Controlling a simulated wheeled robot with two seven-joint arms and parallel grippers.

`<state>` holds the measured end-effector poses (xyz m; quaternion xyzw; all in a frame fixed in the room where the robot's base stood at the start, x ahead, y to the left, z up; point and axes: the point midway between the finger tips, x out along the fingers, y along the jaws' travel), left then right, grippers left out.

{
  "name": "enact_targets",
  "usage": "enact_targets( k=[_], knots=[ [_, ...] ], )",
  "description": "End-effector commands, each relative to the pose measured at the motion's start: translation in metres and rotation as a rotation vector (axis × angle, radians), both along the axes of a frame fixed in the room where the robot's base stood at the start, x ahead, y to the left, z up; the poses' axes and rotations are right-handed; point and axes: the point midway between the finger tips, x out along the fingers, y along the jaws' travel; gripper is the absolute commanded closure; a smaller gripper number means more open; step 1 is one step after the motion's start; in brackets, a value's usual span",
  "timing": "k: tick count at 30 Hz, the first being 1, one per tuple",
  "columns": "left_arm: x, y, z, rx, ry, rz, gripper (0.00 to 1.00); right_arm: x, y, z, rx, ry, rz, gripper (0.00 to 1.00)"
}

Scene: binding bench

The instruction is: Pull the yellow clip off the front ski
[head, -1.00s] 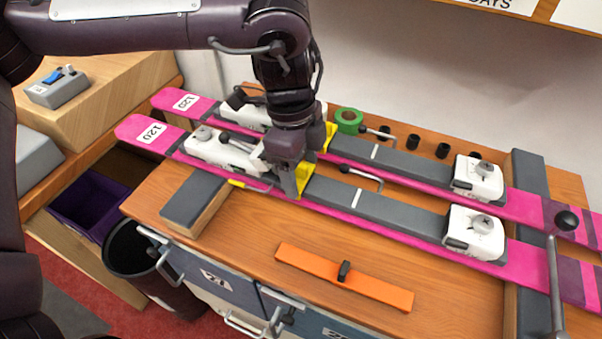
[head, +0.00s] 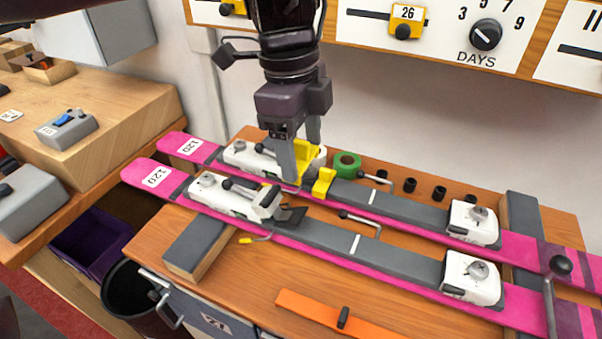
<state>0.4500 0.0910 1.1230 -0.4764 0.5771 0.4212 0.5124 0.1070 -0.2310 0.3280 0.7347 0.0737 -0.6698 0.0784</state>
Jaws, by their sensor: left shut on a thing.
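My left gripper (head: 300,160) is shut on a yellow clip (head: 305,153) and holds it raised, in front of the rear ski's binding in the picture. The front ski (head: 400,275) is pink with a grey top strip and lies on the bench. Its white binding toe piece (head: 228,196) shows a dark plate (head: 289,217) with no clip on it. A second yellow clip (head: 323,183) sits on the rear ski (head: 520,246), just below and right of the held clip. The held clip hides part of the rear binding. My right gripper is not in view.
A green tape roll (head: 347,164) and several black cups stand along the bench's back edge. An orange bar (head: 335,317) lies at the front. A black bin (head: 128,290) and a purple crate (head: 91,240) are at the left.

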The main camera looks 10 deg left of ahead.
Motion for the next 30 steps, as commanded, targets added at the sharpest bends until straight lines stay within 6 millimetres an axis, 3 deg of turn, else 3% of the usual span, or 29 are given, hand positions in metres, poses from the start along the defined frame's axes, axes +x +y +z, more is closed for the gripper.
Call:
enact_targets(
  k=[1,7,30],
  knots=[
    [0.001,0.000,0.016,0.002,-0.004,0.001,0.56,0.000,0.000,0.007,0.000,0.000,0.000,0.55],
    [0.000,0.000,0.042,0.001,-0.001,0.000,0.56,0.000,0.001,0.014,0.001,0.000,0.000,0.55],
    [0.000,0.000,0.077,-0.001,0.001,0.000,0.56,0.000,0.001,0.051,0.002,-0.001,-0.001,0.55]
  ],
)
